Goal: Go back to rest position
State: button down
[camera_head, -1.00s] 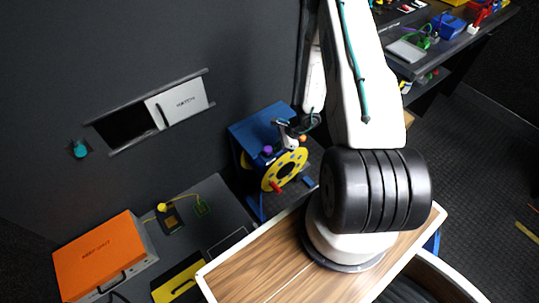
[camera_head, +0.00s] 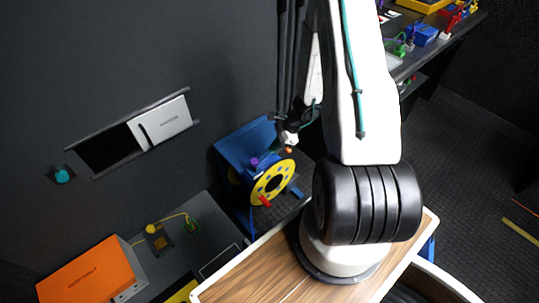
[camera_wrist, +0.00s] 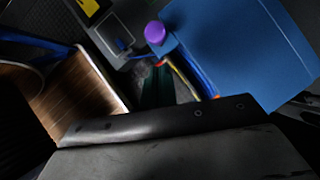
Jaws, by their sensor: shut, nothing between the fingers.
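My gripper (camera_head: 289,137) hangs at the end of my arm, at the upper right edge of the blue reel stand in the head view. It is shut and empty; its fingertips are small and hard to make out there. My white arm rises from its base on my wood-topped body and folds down toward the wall side. In the wrist view, a dark part of my wrist fills the bottom, and the blue stand (camera_wrist: 245,50) with its purple knob (camera_wrist: 155,32) lies close beyond it.
The blue stand (camera_head: 231,150) carries a yellow reel (camera_head: 272,183). A hatch with a white sliding panel (camera_head: 160,122) is in the dark wall. An orange box (camera_head: 88,275) stands lower left. A cluttered dark bench (camera_head: 420,62) is upper right; floor at right is open.

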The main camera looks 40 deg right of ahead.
jog(key=shift+v, duration=0.95)
jog(key=shift+a, duration=0.1)
jog(key=s+a+r+n+h, duration=0.2)
jog(key=s+a+r+n, duration=0.4)
jog(key=r, duration=0.9)
jog(key=s+a+r+n+g+h, duration=0.1)
jog(key=s+a+r+n, duration=0.5)
jog(key=r, duration=0.9)
jog(key=s+a+r+n+h, duration=0.3)
jog(key=s+a+r+n, duration=0.4)
jog(key=r, duration=0.8)
jog(key=s+n, duration=0.3)
jog(key=n, duration=0.1)
